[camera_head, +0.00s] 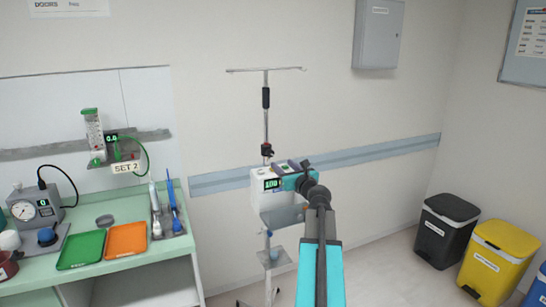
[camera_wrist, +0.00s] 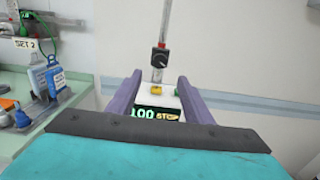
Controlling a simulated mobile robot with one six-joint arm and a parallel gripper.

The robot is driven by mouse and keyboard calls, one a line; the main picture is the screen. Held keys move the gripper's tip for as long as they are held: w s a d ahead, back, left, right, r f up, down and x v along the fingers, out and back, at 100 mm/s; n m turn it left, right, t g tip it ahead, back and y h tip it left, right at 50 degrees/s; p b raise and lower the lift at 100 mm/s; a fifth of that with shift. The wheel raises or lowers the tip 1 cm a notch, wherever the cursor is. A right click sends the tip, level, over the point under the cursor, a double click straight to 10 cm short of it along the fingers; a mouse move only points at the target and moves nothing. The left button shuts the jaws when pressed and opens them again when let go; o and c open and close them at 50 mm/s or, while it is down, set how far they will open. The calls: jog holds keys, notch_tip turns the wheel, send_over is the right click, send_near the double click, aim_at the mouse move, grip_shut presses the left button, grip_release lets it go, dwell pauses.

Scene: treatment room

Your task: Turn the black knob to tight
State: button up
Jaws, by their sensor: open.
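The black knob (camera_wrist: 161,56) sits on a clamp on the upright pole, with a small red part on top. In the head view the black knob (camera_head: 266,151) is small, just above the white pump. A pale line shows on its face in the wrist view, too small to read, and I cannot make out any tight mark. My gripper (camera_wrist: 159,77) is open, its two purple fingers apart with nothing between them. The knob appears beyond and above the fingertips, not touched. In the head view my gripper (camera_head: 291,166) is in front of the pump, below the knob.
The white pump (camera_head: 262,197) on the pole reads 100; its display (camera_wrist: 156,114) also shows STOP. The IV pole (camera_head: 266,120) stands near the wall. A green counter (camera_head: 130,274) with trays is at left. Bins (camera_head: 446,230) stand at right. The wall side right of the pole is clear.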

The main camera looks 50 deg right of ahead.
aim_at(271, 155)
jog(key=shift+p+x, duration=1.05)
jog(key=shift+x, duration=4.4)
jog(key=c, duration=1.1)
